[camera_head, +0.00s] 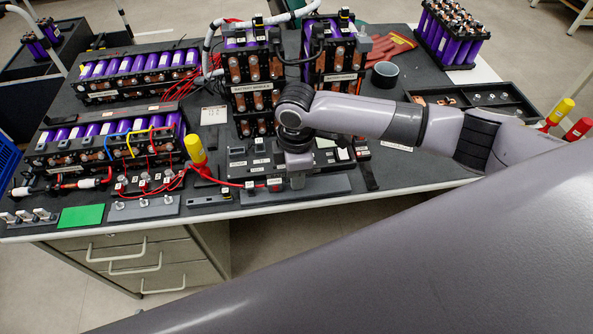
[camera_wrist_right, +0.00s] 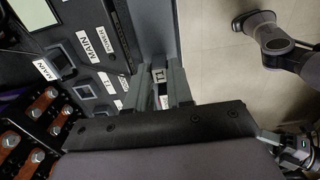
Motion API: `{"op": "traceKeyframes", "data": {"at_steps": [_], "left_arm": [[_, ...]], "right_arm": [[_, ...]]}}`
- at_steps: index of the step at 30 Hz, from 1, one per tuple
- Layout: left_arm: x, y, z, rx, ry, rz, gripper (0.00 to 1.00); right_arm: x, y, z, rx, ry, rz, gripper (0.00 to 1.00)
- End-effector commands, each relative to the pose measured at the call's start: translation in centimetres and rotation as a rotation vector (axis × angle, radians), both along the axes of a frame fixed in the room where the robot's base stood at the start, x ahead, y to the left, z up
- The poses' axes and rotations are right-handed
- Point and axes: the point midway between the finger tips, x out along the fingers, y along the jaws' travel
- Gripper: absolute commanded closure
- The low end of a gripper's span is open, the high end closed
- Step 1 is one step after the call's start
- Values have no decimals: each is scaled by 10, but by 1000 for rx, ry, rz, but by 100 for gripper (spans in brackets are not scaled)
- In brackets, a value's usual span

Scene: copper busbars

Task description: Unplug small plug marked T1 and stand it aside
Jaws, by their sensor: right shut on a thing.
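The small plug marked T1 (camera_wrist_right: 158,75) shows its white label between the fingers of my right gripper (camera_wrist_right: 163,92) in the right wrist view. My right gripper is shut on it. In the head view my right gripper (camera_head: 297,179) points down at the grey strip (camera_head: 335,186) in front of the dark socket panel (camera_head: 237,171); its fingers hide the plug there. I cannot tell whether the plug touches the strip. In the wrist view a square socket (camera_wrist_right: 84,92) on the panel looks empty. My left gripper is not in view.
Two small labelled blocks (camera_head: 262,185) stand on the strip's left part, close to the gripper. A yellow-topped tool (camera_head: 195,149) and red wires are farther left. Tall battery modules (camera_head: 252,70) stand behind the panel. The table's front edge is just below the strip.

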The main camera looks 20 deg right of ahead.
Motion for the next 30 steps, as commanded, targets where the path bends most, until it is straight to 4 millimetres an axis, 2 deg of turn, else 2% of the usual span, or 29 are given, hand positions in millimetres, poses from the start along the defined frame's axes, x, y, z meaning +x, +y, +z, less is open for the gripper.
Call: {"op": "traceKeyframes", "data": {"at_steps": [21, 22, 24, 30], "left_arm": [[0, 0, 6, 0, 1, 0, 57], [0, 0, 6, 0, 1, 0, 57], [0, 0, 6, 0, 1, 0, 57], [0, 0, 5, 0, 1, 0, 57]], "right_arm": [[0, 0, -4, 0, 0, 0, 100], [0, 0, -4, 0, 0, 0, 69], [0, 0, -4, 0, 0, 0, 49], [0, 0, -4, 0, 0, 0, 49]]}}
